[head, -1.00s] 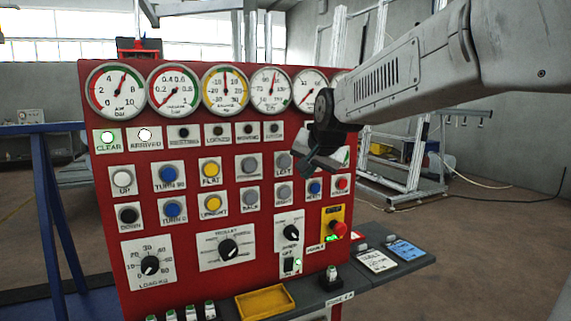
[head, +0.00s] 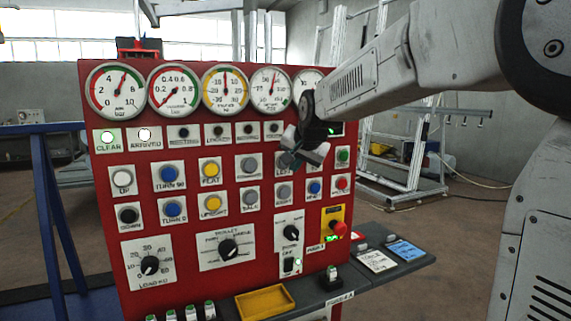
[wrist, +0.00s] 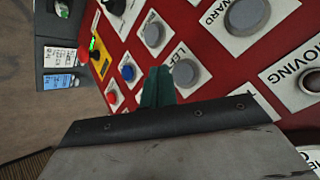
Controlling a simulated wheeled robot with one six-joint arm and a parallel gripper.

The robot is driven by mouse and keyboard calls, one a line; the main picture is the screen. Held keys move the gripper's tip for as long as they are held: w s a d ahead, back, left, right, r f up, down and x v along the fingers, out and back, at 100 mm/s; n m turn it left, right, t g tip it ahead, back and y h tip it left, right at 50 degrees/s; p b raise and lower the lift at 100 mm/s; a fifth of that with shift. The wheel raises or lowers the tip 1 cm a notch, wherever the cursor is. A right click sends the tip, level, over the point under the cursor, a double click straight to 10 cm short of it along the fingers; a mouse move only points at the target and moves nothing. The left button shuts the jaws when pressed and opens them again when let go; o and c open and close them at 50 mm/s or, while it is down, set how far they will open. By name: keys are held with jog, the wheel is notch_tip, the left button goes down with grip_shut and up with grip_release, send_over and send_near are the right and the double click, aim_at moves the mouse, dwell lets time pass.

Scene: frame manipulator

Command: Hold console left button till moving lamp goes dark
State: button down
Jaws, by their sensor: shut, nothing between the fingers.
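The red console (head: 105,200) stands ahead of me. The left button (wrist: 187,73) is round and grey on a white plate in the wrist view; in the head view my gripper covers most of it. My gripper (head: 288,160) is shut and empty in front of the console. Its green fingertips (wrist: 157,88) overlap the edge of the left button's plate in the wrist view, beside the grey cap; I cannot tell the gap to the panel. The moving lamp (head: 248,129) looks dark, and it also shows grey in the wrist view (wrist: 313,82).
The clear lamp (head: 108,135) and arrived lamp (head: 144,134) glow white. Grey, blue, green and red buttons crowd near my gripper. A red emergency knob (head: 338,227) sticks out lower right. A yellow tray (head: 263,301) lies on the ledge below.

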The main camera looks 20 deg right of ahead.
jog(key=shift+w, duration=1.2)
jog(key=shift+w, duration=0.1)
dwell(1.1)
jog(key=shift+w, duration=0.35)
